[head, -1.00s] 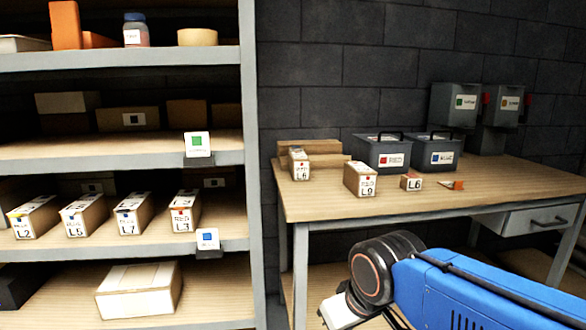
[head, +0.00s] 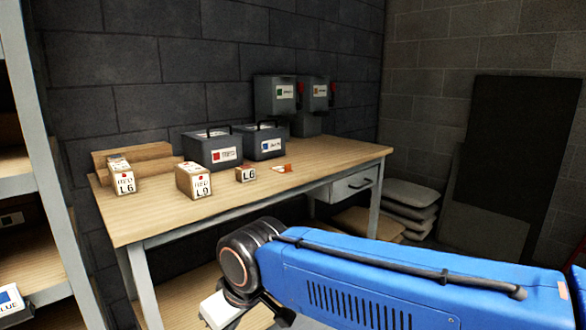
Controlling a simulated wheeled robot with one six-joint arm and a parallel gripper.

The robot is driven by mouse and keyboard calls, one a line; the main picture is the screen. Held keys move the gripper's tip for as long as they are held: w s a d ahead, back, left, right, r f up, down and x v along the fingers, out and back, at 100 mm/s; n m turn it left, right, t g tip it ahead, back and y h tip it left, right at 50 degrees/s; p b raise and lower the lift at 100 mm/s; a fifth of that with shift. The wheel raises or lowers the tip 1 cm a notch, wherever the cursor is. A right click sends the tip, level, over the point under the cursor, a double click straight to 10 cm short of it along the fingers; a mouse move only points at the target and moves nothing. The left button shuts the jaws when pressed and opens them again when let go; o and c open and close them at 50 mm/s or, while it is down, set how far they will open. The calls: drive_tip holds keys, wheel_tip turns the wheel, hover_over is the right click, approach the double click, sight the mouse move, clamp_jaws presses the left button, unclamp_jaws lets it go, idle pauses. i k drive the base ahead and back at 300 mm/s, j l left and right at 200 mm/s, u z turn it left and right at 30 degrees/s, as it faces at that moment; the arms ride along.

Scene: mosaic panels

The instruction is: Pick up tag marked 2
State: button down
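A small orange and white piece (head: 282,168), perhaps a tag, lies on the workbench to the right of the small L6 box; I cannot read a number on it. No tag clearly marked 2 shows. My blue arm reaches across the lower right of the head view, over the floor in front of the bench. It ends at a dark round joint with a white part below it. The fingers of my gripper do not show.
The workbench (head: 140,222) holds boxes marked L6 (head: 121,180), L9 (head: 194,182) and a small L6 (head: 245,174). Two dark bins with red (head: 212,150) and blue (head: 260,142) labels stand behind. Shelving (head: 35,150) is at left. Sacks (head: 408,205) lie right of the bench.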

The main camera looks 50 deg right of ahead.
sight(288, 167)
drive_tip(key=z, duration=1.2)
